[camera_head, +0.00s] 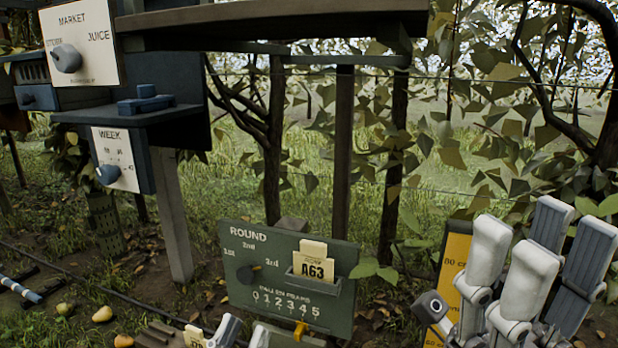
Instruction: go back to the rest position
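My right gripper (535,262) stands at the lower right with its white and grey fingers pointing up. Its fingers are apart and I see nothing held between them. My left gripper (245,336) shows only as white and grey fingertips at the bottom edge, in front of the lower part of the green ROUND board (290,240). A gap shows between these tips and nothing is seen in it. The rest of the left gripper is below the frame.
A MARKET dial panel (80,45) and a WEEK dial panel (115,158) stand at the left. An A63 card (313,265) sits in the board's holder. A yellow sign (455,270) is beside my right gripper. Fallen pears (102,314) lie at lower left.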

